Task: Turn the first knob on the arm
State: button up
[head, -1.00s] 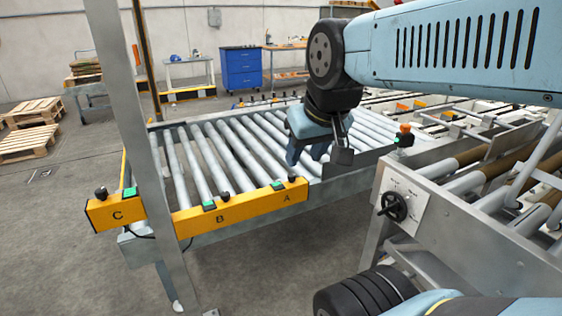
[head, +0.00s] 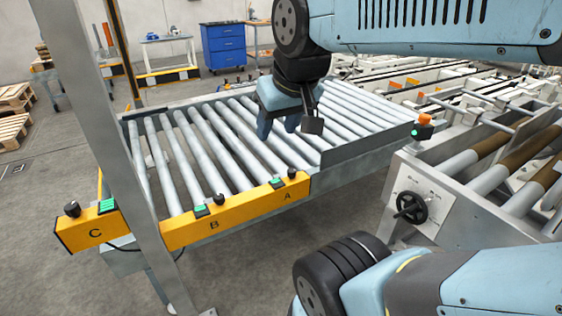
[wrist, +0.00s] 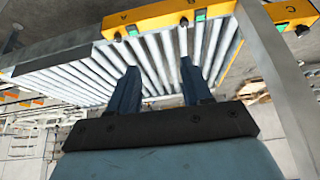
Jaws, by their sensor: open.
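My gripper (head: 278,130) is open and empty, its two blue fingers pointing down above the roller conveyor (head: 190,150), behind the yellow control bar (head: 235,214). The bar carries the letters A and B. A black knob (head: 292,173) stands at A, at the bar's right end, and another black knob (head: 219,199) stands at B. A third knob (head: 72,209) sits on a separate yellow box marked C. In the wrist view, knob A (wrist: 117,36) and knob B (wrist: 184,21) lie beyond the fingertips (wrist: 160,68); neither is touched.
A grey metal post (head: 100,150) rises between box C and the A-B bar. At right, a grey panel (head: 425,205) bears a black handwheel (head: 411,207). Green buttons (head: 276,183) sit beside the knobs. Bare floor lies in front of the conveyor.

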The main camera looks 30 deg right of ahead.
jog(key=shift+o, duration=0.7)
jog(key=shift+w+r, duration=0.1)
jog(key=shift+w, duration=0.05)
jog(key=w+d+m+g, duration=0.1)
jog(key=w, duration=0.2)
jog(key=w+d+m+g, duration=0.1)
jog(key=w, duration=0.2)
jog(key=w+d+m, duration=0.1)
jog(key=w+m, duration=0.1)
jog(key=w, duration=0.1)
jog(key=shift+w+d+f+g, duration=0.3)
jog(key=shift+d+f+g, duration=0.1)
jog(key=m+g+y, duration=0.2)
jog(key=m+g, duration=0.1)
jog(key=m, duration=0.3)
send_over(292, 170)
jog(key=s+a, duration=0.2)
jog(key=a, duration=0.2)
notch_tip(292, 170, down, 9)
jog(key=w+d+f+m+g+y, duration=0.15)
jog(key=w+d+f+m, duration=0.25)
jog(key=d+f, duration=0.6)
jog(key=shift+y, duration=0.35)
jog(key=x, duration=1.4)
jog(key=shift+w+a+f, duration=0.1)
jog(key=shift+w+a, duration=0.05)
jog(key=shift+a, duration=0.1)
jog(key=c, duration=1)
